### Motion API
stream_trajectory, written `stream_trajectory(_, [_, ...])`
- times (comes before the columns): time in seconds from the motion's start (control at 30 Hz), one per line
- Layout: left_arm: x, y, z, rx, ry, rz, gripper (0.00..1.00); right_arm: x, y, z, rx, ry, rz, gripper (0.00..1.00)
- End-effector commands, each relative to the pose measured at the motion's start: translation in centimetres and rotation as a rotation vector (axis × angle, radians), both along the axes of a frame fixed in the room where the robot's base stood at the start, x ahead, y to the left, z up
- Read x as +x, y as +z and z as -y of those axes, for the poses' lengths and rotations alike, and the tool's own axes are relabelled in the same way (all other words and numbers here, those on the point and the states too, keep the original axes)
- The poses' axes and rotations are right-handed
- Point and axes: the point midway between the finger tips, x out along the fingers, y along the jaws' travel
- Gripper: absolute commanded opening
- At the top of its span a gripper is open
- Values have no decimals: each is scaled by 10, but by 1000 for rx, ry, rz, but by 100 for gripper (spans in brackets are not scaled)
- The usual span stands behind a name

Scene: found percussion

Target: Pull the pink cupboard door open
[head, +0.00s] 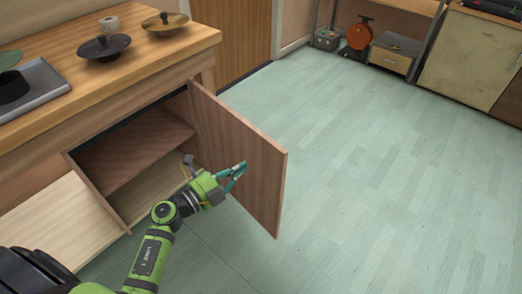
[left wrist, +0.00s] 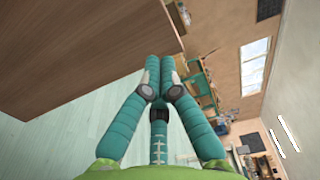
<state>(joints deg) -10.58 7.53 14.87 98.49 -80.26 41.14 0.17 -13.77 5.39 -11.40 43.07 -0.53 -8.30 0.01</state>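The cupboard door (head: 243,162), a pinkish-brown wood panel, stands swung well out from the cupboard (head: 128,160) under the wooden counter, whose inside and shelf are exposed. My left gripper (head: 242,168), green with teal fingers, is in front of the door's inner face, toward its outer half. I cannot tell whether it touches the door. In the left wrist view, the door (left wrist: 80,45) fills the upper left, and the left gripper's fingertips (left wrist: 160,62) are close together beside its edge, with nothing seen between them. My right gripper is not in view.
The counter (head: 140,50) holds two cymbals (head: 104,46) (head: 165,22), a white roll (head: 110,23) and a grey tray (head: 45,88). The pale green floor (head: 380,160) right of the door is clear. A red reel (head: 359,35), a drawer box (head: 392,57) and cabinets stand at the far wall.

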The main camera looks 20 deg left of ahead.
Motion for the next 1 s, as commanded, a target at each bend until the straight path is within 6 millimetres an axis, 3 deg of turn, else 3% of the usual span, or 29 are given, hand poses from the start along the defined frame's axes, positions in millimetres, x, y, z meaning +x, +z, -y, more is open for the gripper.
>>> stream_trajectory(0.2, [43, 2, 23, -4, 0, 3, 0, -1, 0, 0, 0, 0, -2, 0])
stream_trajectory(0.4, [68, 0, 35, -3, 2, 1, 0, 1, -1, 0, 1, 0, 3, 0])
stream_trajectory(1.0, [83, 1, 44, -1, 1, 3, 0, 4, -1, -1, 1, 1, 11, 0])
